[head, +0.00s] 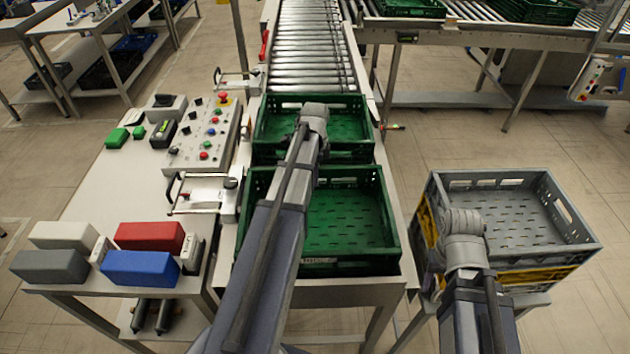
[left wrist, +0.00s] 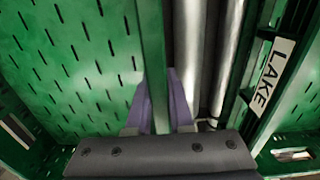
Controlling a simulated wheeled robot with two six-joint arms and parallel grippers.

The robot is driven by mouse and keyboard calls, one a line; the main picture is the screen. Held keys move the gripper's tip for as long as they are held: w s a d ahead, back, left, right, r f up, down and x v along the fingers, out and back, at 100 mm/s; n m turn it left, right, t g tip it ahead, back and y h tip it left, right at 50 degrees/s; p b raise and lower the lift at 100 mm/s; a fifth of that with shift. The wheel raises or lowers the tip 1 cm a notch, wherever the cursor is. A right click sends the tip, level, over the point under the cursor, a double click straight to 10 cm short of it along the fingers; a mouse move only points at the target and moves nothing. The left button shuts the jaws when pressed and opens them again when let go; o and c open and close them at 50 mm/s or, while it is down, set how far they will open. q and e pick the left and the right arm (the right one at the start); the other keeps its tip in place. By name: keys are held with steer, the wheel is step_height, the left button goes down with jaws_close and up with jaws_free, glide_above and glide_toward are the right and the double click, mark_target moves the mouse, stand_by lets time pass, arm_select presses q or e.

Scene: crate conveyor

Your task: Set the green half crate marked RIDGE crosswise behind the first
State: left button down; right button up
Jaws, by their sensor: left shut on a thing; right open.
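Two green half crates sit one behind the other on the line: a near crate (head: 348,262) and a far crate (head: 345,98). My left gripper (head: 313,128) reaches over the middle, around their facing walls. In the left wrist view its purple fingers (left wrist: 158,105) are shut on the upright wall of a green crate (left wrist: 75,60). Across a gap showing rollers stands another green crate whose label (left wrist: 271,75) reads LAKE. The held crate's marking is out of sight, and I cannot tell for sure which crate is held. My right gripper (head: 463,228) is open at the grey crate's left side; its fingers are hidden.
A grey crate (head: 583,247) rests on yellow crates (head: 545,280) at the right. The roller conveyor (head: 312,50) runs away, clear beyond the crates. A control panel (head: 205,130), lever clamps (head: 200,190) and coloured blocks (head: 150,237) occupy the left bench.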

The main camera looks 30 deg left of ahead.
arm_select(q)
steer(key=shift+f, duration=0.15)
steer(key=c, duration=0.8)
jaws_free()
steer(key=shift+r, duration=0.2)
step_height(320, 180, up, 12)
steer(key=p, duration=1.2)
